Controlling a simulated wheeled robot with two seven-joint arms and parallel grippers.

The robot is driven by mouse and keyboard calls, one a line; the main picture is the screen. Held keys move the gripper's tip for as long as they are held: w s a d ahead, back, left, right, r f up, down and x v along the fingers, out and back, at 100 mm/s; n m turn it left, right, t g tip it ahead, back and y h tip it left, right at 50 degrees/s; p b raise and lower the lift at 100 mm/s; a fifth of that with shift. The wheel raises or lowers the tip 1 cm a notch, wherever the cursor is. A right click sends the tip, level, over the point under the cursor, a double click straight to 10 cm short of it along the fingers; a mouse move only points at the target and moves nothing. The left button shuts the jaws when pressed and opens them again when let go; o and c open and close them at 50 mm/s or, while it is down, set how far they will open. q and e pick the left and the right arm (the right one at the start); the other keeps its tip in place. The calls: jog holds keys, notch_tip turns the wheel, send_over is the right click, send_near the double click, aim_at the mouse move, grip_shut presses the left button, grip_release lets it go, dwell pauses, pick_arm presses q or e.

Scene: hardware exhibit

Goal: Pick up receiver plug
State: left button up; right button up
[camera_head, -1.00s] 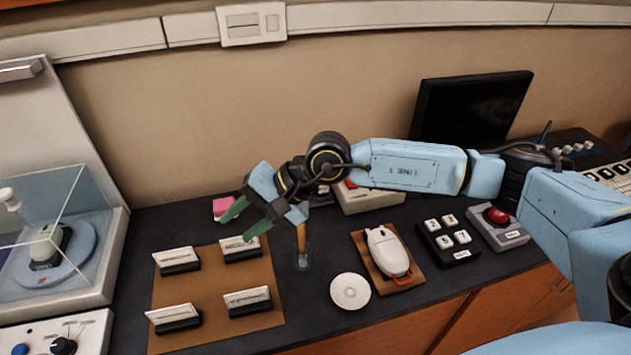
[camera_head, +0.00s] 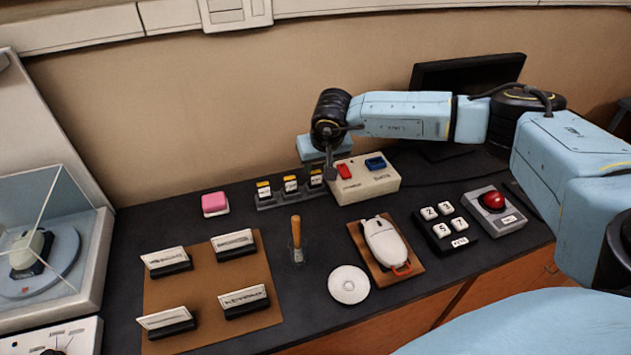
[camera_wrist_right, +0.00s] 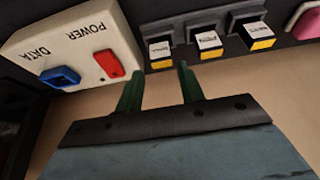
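Three small plugs with yellow ends and white labels stand in a dark rack (camera_head: 266,203) on the bench. In the head view they are the left plug (camera_head: 264,190), middle plug (camera_head: 290,184) and right plug (camera_head: 316,178). The labels are too small to tell which is the receiver plug. My right gripper (camera_head: 320,149) is above and behind the rack's right end. In the right wrist view its green fingers (camera_wrist_right: 160,70) are apart and empty, pointing toward the plug nearest the socket box (camera_wrist_right: 160,52). My left gripper is not in view.
A beige box (camera_head: 366,181) with a red POWER socket and a blue DATA socket stands right of the rack. A pink block (camera_head: 215,204) lies left.

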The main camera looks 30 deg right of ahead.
aim_at(316, 173)
jog(key=x, duration=0.5)
jog(key=shift+a+f, duration=0.15)
jog(key=shift+f, duration=0.05)
jog(key=c, duration=0.7)
